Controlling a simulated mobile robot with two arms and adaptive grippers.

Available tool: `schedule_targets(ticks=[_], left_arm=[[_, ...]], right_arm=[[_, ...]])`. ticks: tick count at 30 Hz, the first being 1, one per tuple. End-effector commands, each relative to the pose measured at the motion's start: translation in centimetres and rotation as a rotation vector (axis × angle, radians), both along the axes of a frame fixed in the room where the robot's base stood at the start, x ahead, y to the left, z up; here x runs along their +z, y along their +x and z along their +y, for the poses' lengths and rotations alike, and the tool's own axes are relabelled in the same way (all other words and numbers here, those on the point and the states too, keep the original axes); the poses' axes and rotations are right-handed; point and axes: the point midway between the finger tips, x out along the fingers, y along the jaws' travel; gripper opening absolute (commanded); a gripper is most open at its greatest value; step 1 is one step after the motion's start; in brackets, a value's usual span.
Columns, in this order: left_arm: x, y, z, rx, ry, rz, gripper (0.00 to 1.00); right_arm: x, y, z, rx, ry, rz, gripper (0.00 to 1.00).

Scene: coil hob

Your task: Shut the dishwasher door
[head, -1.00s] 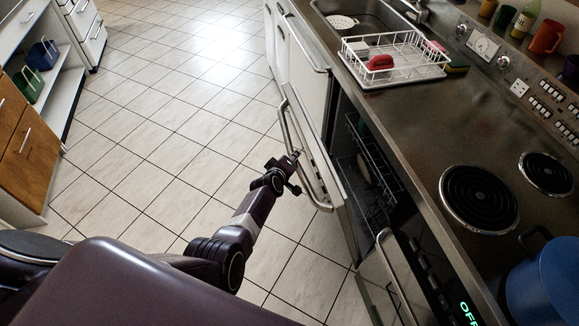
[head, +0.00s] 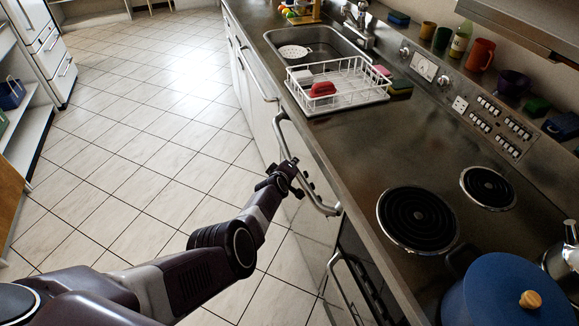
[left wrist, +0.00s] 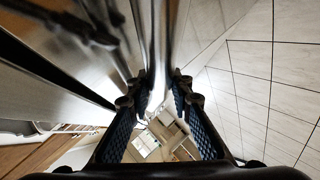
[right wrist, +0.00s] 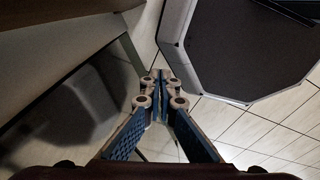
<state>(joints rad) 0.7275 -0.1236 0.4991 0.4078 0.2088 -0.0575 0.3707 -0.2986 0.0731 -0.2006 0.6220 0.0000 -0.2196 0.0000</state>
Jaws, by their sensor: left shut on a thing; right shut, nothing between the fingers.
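The dishwasher door (head: 304,222) stands upright, about flush with the cabinet fronts under the counter. No rack or inside of the dishwasher shows in the head view; whether a thin gap is left at the top I cannot tell. Its curved metal handle (head: 281,132) runs along the top of the door. My left gripper (head: 291,172) is shut on this handle. In the left wrist view the handle bar (left wrist: 157,75) passes between the fingers of my left gripper (left wrist: 152,90). My right gripper (right wrist: 161,88) is shut and empty, apart from the door, in the right wrist view.
The steel counter (head: 345,150) runs above the door, with a white dish rack (head: 340,88), a sink (head: 312,45), two coil burners (head: 418,217) and a blue pot (head: 505,290). An oven handle (head: 350,285) is nearer me. The tiled floor (head: 140,130) at left is clear.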

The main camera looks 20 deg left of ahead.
Motion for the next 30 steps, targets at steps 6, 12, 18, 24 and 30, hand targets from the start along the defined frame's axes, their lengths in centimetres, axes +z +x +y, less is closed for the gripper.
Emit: schedule_targets(ticks=[6,12,18,24,30], left_arm=[[0.7,0.5,-1.0,-0.006,-0.014,-0.009,0.0],[0.8,0.6,-1.1,-0.007,-0.013,-0.01,0.22],[0.7,0.5,-1.1,-0.008,-0.011,-0.009,0.37],[0.5,0.4,-1.0,-0.008,-0.009,-0.005,0.37],[0.4,0.3,-0.8,-0.008,-0.008,-0.005,0.37]], right_arm=[[0.0,0.0,0.0,0.001,0.0,0.0,0.0],[0.0,-0.1,-0.3,0.002,-0.004,0.001,0.0],[0.0,-0.2,-0.5,0.002,-0.006,0.004,0.0],[0.0,-0.3,-1.0,0.003,-0.011,0.004,0.0],[0.0,-0.3,-1.0,0.003,-0.012,0.005,0.0]])
